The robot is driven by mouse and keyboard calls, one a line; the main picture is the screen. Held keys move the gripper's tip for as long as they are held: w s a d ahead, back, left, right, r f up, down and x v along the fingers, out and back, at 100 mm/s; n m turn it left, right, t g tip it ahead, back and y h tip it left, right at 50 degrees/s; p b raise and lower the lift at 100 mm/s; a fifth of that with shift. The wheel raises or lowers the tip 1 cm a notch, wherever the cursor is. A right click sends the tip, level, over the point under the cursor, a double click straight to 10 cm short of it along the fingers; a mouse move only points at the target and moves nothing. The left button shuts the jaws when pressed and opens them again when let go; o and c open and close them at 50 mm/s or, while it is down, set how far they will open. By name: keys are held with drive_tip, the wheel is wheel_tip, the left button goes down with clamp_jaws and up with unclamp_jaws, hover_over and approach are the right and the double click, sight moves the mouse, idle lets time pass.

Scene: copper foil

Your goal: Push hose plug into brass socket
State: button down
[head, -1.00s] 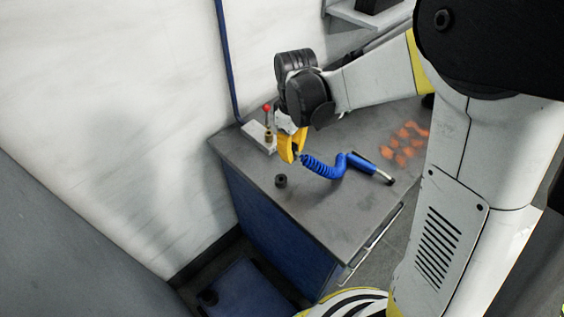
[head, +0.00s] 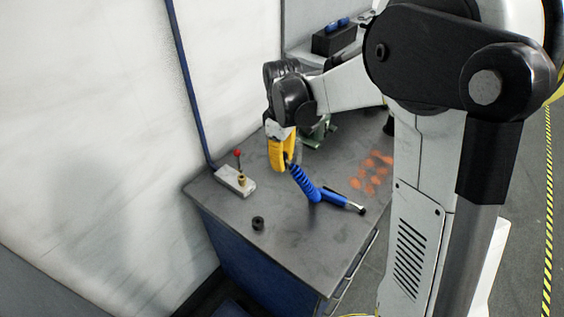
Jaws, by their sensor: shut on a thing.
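The brass socket (head: 242,180) stands on a pale block (head: 234,185) at the left edge of the bench, beside a red-tipped lever (head: 238,154). My gripper (head: 288,163), with yellow fingers, is right of the socket and apart from it. It is shut on the upper end of the blue coiled hose (head: 303,182). The hose plug is hidden by the fingers or too small to make out. The hose runs down and right to a blue tool with a dark tip (head: 342,201) on the bench.
A small black ring (head: 258,223) lies on the grey bench top (head: 290,240) in front. A green thing (head: 318,133) stands behind the gripper. A blue pipe (head: 187,85) runs down the wall to the block.

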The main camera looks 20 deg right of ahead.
drive_tip(key=shift+r, duration=0.5)
drive_tip(key=shift+f, duration=0.15)
